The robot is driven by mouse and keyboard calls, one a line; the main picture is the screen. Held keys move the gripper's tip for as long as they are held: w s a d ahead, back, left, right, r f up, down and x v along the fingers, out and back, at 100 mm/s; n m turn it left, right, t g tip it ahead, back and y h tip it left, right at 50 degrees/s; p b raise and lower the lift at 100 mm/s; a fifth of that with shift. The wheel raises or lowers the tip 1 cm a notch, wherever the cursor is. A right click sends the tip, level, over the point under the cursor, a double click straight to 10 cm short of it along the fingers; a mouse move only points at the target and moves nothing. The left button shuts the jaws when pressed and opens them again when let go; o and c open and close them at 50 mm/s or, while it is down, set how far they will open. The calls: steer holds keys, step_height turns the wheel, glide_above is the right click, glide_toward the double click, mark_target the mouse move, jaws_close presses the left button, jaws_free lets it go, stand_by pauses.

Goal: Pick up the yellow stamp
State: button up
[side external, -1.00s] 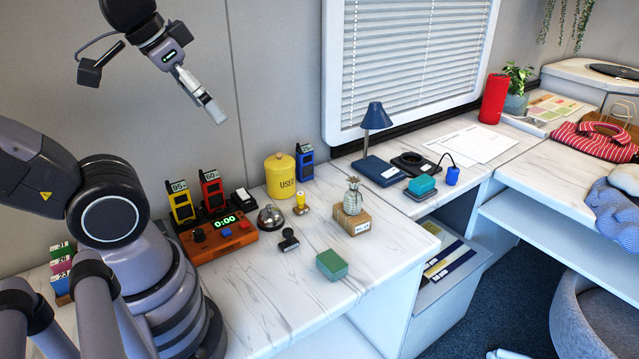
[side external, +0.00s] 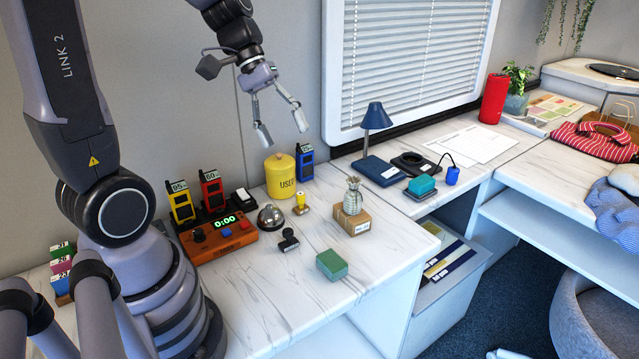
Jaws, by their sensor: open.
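The yellow stamp (side external: 301,202) stands upright on the white marbled desk, between the silver bell and the pineapple figure on its box. It is small, with a yellow handle. My gripper (side external: 283,133) is open and empty. It hangs in the air in front of the wall, above the yellow canister and well above the stamp. Its two fingers point down and slightly right, spread apart.
Close around the stamp are a silver bell (side external: 270,217), a yellow canister (side external: 280,177), a black stamp (side external: 288,240) and a cardboard box (side external: 352,221) under a pineapple figure (side external: 352,196). A green block (side external: 331,265) lies nearer the front. The desk's front right is clear.

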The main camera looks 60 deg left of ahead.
steer(key=w+a+f+n+t+h, duration=0.3)
steer(key=w+a+f+n+h, duration=0.1)
steer(key=w+a+f+n, duration=0.3)
steer(key=n+t+y, duration=0.5)
steer(key=n+t, duration=0.3)
steer(key=n, duration=0.9)
glide_toward(300, 194)
steer(key=x, duration=0.3)
steer(key=shift+d+r, duration=0.1)
steer(key=shift+d, duration=0.1)
steer(key=shift+a+f, duration=0.1)
steer(key=shift+f, duration=0.25)
steer(key=shift+w+f, duration=0.2)
steer(key=shift+w, duration=0.2)
steer(key=x, duration=0.6)
steer(key=shift+w+f, duration=0.15)
steer(key=shift+c, duration=0.2)
